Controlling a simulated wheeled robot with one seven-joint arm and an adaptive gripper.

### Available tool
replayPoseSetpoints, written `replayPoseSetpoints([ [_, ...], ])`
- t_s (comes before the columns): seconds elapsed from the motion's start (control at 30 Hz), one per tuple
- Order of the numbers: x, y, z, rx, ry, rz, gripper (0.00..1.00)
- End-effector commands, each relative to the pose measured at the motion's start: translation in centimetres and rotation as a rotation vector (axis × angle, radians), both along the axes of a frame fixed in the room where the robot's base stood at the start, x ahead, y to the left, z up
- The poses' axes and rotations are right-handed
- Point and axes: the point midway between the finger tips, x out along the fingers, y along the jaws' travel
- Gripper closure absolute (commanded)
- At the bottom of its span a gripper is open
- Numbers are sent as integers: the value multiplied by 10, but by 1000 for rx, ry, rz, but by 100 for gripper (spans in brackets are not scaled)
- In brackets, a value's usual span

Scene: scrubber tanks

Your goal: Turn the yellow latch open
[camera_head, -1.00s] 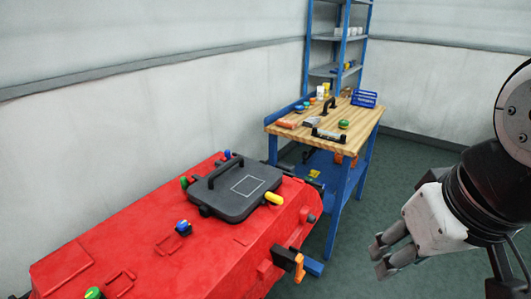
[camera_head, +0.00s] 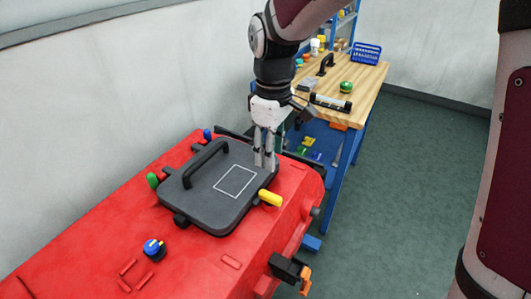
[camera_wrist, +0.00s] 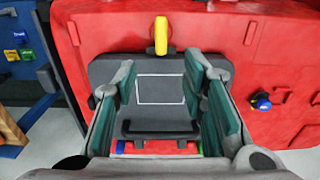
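The yellow latch (camera_head: 270,198) is a short rounded bar at the near right edge of a dark grey lid (camera_head: 200,203) on the red tank. In the wrist view the yellow latch (camera_wrist: 161,36) stands upright at the top centre, beyond the lid's edge. My gripper (camera_head: 264,163) points down over the lid's far right corner, behind the latch in the head view. In the wrist view my gripper (camera_wrist: 161,75) is open, its fingers wide apart with nothing between them. The latch is beyond the fingertips, apart from them.
The lid has a raised black handle (camera_head: 206,162). A green knob (camera_head: 152,180) and a blue knob (camera_head: 154,249) sit on the red tank (camera_head: 90,245). An orange-handled valve (camera_head: 305,281) juts from its side. A wooden workbench (camera_head: 367,80) stands behind; open floor lies right.

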Motion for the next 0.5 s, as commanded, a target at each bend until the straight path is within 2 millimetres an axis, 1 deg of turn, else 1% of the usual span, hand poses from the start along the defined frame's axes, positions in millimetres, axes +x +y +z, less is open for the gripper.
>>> replayPoseSetpoints([
  [0.17,1,1,-17,-1,6,6,62],
  [0.27,0,1,-34,-2,6,6,62],
  [0.5,0,1,-82,-1,7,4,62],
])
